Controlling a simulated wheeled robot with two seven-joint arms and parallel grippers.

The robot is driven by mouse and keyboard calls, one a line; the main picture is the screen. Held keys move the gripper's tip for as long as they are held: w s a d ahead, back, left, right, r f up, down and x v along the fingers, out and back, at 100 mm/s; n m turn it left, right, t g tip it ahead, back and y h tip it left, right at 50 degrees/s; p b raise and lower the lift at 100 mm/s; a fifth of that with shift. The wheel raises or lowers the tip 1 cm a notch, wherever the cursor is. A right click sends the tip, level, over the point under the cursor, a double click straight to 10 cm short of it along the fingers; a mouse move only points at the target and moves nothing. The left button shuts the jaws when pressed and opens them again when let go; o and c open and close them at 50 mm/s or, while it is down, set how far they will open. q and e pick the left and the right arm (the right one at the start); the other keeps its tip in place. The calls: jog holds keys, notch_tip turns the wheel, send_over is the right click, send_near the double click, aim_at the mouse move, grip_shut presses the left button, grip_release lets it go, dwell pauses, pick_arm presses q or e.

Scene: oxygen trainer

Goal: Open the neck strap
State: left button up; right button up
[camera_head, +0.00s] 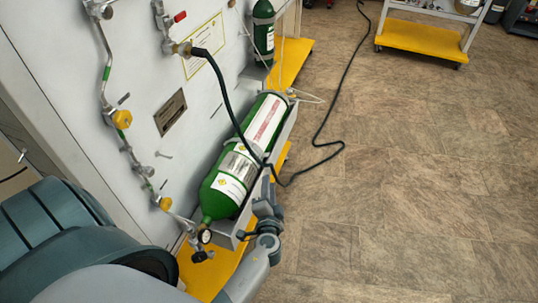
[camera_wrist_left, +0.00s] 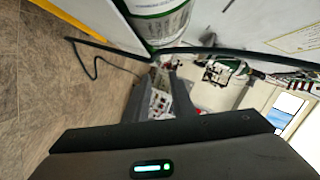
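A green cylinder (camera_head: 222,190) with white labels lies tilted in a grey cradle (camera_head: 284,135) along the panel. A thin grey band (camera_head: 246,152) crosses its middle; I cannot tell whether it is the neck strap or whether it is fastened. My left gripper (camera_head: 266,184) is at the cradle's right side, close to the cylinder's lower half. Its fingers are small and partly merged with the cradle in the head view, so their opening is unclear. In the left wrist view the cylinder (camera_wrist_left: 160,22) shows at the top, beyond the dark gripper body. My right gripper is not in view.
A black hose (camera_head: 222,85) runs from a panel fitting across the cylinder to the floor. A gauge (camera_head: 205,236) sits at the cylinder's lower end. Another green cylinder (camera_head: 263,30) stands behind. A yellow-based cart (camera_head: 420,36) is at the back right.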

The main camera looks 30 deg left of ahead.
aim_at(269, 154)
pick_arm(q)
jog(key=x, duration=1.7)
jog(key=shift+w, duration=0.2)
grip_shut()
jog(key=shift+f, duration=0.1)
dwell(0.6)
jog(key=shift+p, duration=0.3)
